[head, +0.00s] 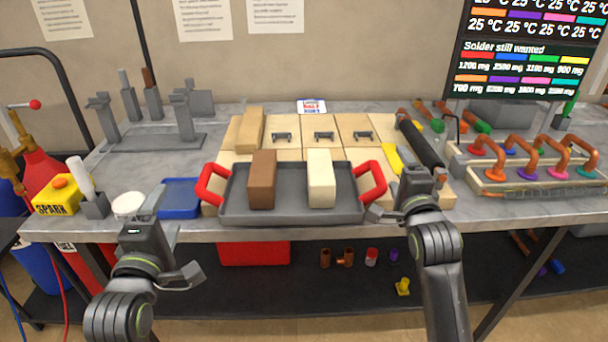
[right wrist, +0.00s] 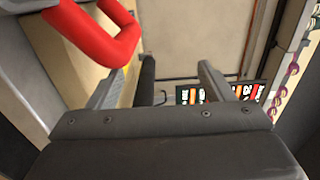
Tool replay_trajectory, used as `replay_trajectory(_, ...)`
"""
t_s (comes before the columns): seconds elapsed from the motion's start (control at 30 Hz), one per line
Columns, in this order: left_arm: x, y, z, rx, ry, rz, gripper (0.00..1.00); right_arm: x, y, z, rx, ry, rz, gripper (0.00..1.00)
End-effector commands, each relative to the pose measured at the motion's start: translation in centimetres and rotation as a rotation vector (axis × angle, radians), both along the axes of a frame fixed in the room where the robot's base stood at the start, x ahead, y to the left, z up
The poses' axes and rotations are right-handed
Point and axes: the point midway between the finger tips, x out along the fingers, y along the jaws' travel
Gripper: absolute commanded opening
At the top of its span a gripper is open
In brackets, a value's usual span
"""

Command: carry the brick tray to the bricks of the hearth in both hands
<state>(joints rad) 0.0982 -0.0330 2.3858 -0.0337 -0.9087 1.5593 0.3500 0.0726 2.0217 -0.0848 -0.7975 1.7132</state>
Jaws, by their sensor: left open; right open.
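The grey brick tray (head: 290,210) sits at the front of the bench, with a brown brick (head: 262,180) and a cream brick (head: 321,178) standing on it. It has a red left handle (head: 212,184) and a red right handle (head: 372,181). The pale hearth bricks (head: 290,128) lie behind it. My left gripper (head: 146,228) is open and empty, left of the tray by the bench's front edge. My right gripper (head: 418,186) is open, just right of the right handle. In the right wrist view the handle (right wrist: 105,38) is at upper left, not between the fingers (right wrist: 160,82).
Several small dark clips (head: 323,135) lie on the hearth. A dark rod (head: 421,145) and a yellow piece (head: 391,158) lie right of the tray. A blue tray (head: 180,198), white dish (head: 128,205) and yellow spark box (head: 56,199) are at left. A copper-pipe rack (head: 530,178) stands at right.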

Motion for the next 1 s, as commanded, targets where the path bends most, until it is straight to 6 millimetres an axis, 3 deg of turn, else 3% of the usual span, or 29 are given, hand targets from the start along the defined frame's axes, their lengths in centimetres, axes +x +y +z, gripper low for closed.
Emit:
replay_trajectory(0.27, -1.0, 0.0, 0.0, -0.001, 0.0, 0.0, 0.73, -1.1, 0.0, -0.1, 0.002, 0.0, 0.0, 0.74)
replay_trajectory(0.7, -0.9, 0.0, 0.0, -0.001, -0.001, 0.0, 0.73, -9.1, 0.0, -0.1, 0.003, 0.0, 0.0, 0.74)
replay_trajectory(1.0, -0.9, 0.0, 0.0, 0.0, -0.001, 0.0, 0.73, -11.9, 0.0, 0.0, 0.001, 0.001, -0.001, 0.74)
